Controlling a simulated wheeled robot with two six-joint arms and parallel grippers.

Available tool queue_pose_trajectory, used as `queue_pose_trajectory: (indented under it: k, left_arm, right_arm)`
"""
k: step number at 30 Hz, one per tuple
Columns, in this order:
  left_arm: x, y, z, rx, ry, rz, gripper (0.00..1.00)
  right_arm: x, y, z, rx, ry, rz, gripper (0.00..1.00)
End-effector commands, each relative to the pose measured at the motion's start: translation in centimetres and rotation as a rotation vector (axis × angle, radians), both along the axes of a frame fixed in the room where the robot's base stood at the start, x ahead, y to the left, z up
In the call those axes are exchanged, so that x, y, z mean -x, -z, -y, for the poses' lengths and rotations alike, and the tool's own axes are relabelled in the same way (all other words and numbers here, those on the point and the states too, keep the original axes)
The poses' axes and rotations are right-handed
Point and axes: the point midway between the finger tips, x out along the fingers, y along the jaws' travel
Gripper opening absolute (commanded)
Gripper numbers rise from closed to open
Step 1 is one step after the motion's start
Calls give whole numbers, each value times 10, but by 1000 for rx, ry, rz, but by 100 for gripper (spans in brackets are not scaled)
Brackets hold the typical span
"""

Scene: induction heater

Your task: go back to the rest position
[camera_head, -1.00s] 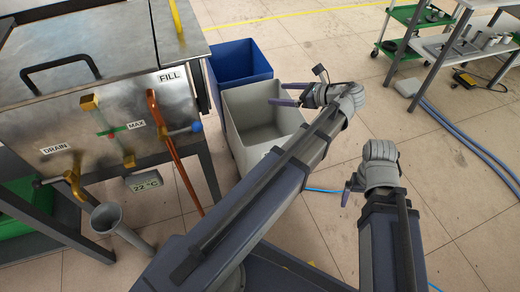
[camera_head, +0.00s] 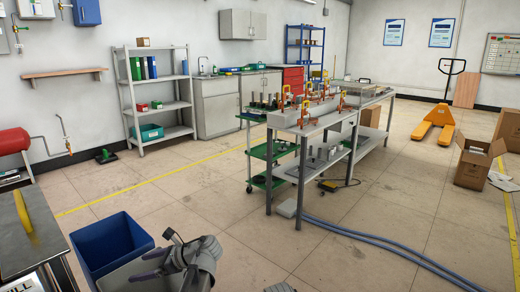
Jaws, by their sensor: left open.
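My left gripper (camera_head: 138,267) shows at the bottom of the head view. Its two purple-grey fingers are apart, with nothing seen between them. It is in front of and above the grey bin (camera_head: 112,284), which it partly hides. The tip of my right wrist (camera_head: 280,287) just shows at the bottom edge; its fingers are out of the picture.
A blue bin (camera_head: 110,240) stands left of my left gripper. A metal machine top (camera_head: 12,235) is at the left edge. A workbench (camera_head: 330,108) with a green cart (camera_head: 272,151) stands ahead. Blue hoses (camera_head: 375,236) cross the floor at right.

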Motion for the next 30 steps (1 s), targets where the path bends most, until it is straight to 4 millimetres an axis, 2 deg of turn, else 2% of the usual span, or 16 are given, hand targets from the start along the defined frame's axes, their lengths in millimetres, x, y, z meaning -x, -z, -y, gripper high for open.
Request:
queue_pose_trajectory:
  k: [1,9,23,30]
  left_arm:
    - [0,-10,0,0,0,0,93]
    - [0,-17,0,0,-1,0,93]
    - [0,-15,1,0,-1,0,93]
    - [0,-1,1,0,-1,0,93]
  right_arm:
    - [0,-10,0,1,1,0,93]
    - [0,-17,1,2,4,0,93]
    - [0,-15,1,2,3,0,93]
    - [0,-1,0,1,1,0,93]
